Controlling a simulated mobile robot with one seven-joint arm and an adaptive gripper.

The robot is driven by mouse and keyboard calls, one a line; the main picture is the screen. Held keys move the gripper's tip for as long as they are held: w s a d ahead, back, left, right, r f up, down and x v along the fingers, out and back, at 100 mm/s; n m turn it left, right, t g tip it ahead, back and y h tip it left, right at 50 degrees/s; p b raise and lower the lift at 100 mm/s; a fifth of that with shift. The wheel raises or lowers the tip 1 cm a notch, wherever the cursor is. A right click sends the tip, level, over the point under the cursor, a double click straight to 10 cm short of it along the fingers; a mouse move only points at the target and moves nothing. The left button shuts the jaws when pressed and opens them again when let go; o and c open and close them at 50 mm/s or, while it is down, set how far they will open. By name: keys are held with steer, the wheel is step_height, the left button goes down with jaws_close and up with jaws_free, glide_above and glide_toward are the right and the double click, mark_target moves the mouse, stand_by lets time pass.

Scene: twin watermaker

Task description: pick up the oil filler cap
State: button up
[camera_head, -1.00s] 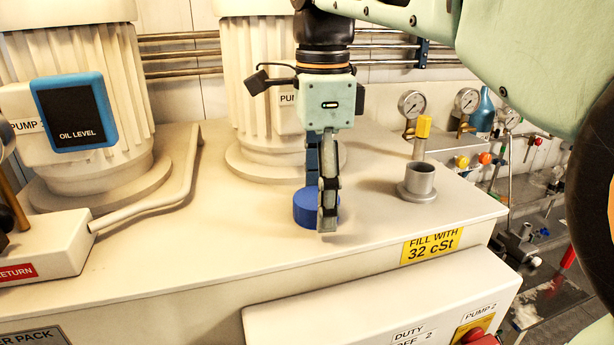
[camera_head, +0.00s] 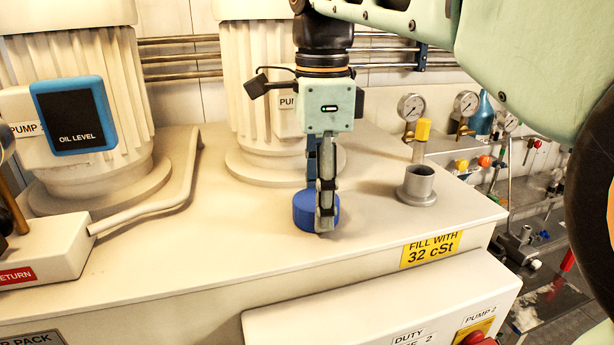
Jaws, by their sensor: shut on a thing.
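The oil filler cap is a blue round cap (camera_head: 304,212) on the cream top of the power pack (camera_head: 240,240), below the second pump. My gripper (camera_head: 325,215) points straight down with its fingers at the cap, shut on it. The near finger covers the cap's right part, and the far finger is mostly hidden behind. I cannot tell whether the cap touches the surface or is just above it. The grey filler neck (camera_head: 418,185) stands open to the right, above the "FILL WITH 32 cSt" label (camera_head: 431,249).
Two ribbed pump motors (camera_head: 80,110) stand behind and left, one with a blue-framed oil level sign (camera_head: 73,114). A raised pipe (camera_head: 160,205) runs along the left. A yellow-topped post (camera_head: 422,130) rises behind the neck. The surface between cap and neck is clear.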

step_height(320, 180, up, 9)
steer(key=shift+r+p, duration=0.15)
steer(key=shift+p, duration=0.6)
steer(key=w+d+m+p, duration=0.2)
steer(key=w+d+m, duration=0.1)
steer(key=d, duration=0.5)
steer(key=w+d+r+m+p, duration=0.1)
steer(key=w+d+m+p, duration=0.2)
steer(key=d, duration=0.6)
steer(key=shift+d, duration=0.25)
steer(key=shift+s+f, duration=0.1)
steer(key=shift+f+b, duration=1.65)
steer(key=shift+f, duration=1.05)
steer(key=shift+f, duration=0.1)
steer(key=shift+p, duration=0.55)
